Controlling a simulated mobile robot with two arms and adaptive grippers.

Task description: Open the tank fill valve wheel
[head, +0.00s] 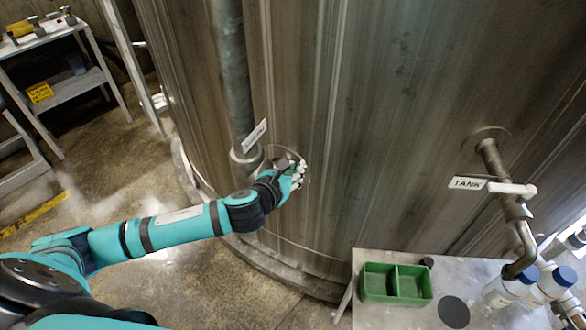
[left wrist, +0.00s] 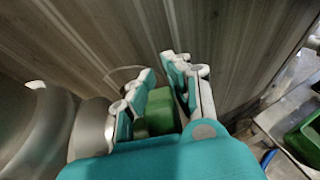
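My left gripper (head: 297,170) is at the grey tank wall (head: 400,100), just right of the lower end of a vertical pipe (head: 235,90). A thin, pale ring shows around the gripper in the head view; it may be the valve wheel, and the gripper hides most of it. In the left wrist view, the two fingers (left wrist: 165,75) stand apart, with a green block (left wrist: 162,112) between them. I cannot tell whether that block is part of the valve or the gripper. A thin curved rim (left wrist: 122,69) shows beyond the fingers. My right gripper is not in view.
A white label (head: 255,135) hangs by the pipe. Another pipe (head: 520,240) with a TANK label (head: 467,183) stands at right. A table (head: 385,315) below holds a green divided tray (head: 397,284) and bottles (head: 507,287). A shelf cart (head: 60,90) is far left.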

